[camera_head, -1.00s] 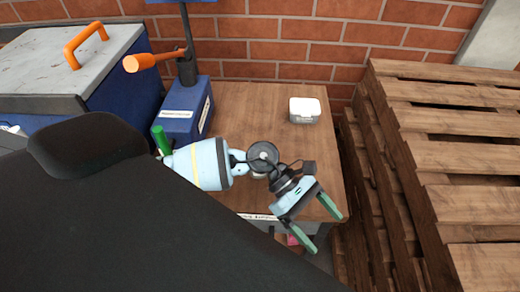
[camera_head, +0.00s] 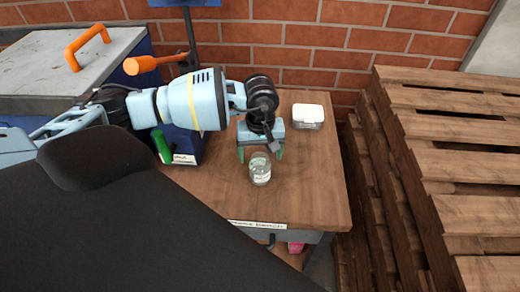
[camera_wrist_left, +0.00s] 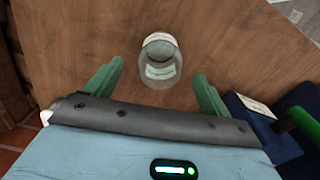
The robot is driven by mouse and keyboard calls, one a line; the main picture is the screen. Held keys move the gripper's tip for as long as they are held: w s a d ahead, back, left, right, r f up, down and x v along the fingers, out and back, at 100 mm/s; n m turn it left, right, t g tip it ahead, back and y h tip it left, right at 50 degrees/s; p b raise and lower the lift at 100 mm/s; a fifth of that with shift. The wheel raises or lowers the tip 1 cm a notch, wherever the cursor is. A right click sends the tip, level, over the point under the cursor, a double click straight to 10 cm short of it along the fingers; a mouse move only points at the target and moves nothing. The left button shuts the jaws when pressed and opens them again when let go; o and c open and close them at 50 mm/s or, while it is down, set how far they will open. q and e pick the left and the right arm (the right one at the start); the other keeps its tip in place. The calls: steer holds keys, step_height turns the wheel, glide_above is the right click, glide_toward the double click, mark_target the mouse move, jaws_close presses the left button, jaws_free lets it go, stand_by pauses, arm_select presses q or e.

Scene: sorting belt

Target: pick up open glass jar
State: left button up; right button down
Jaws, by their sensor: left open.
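The clear glass jar (camera_head: 260,174) with a pale label stands on the wooden bench top (camera_head: 310,190) near its middle. In the wrist view the jar (camera_wrist_left: 161,68) shows ahead, between the lines of the two green fingers. My left gripper (camera_head: 260,155) is open with its fingers pointing down at the bench, just behind the jar in the head view. In the wrist view the left gripper (camera_wrist_left: 157,70) has a wide gap, with nothing clamped in it. Whether a finger touches the jar cannot be told. My right gripper is not in view.
A white-lidded clear container (camera_head: 307,116) stands at the back right of the bench. Wooden pallets (camera_head: 450,150) are stacked on the right. The bench's front right is clear.

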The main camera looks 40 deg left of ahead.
arm_select(q)
steer(key=shift+a+f, duration=0.15)
steer(key=shift+f, duration=3.1)
steer(key=shift+w, duration=0.1)
steer(key=c, duration=1.2)
steer(key=shift+r, duration=5.05)
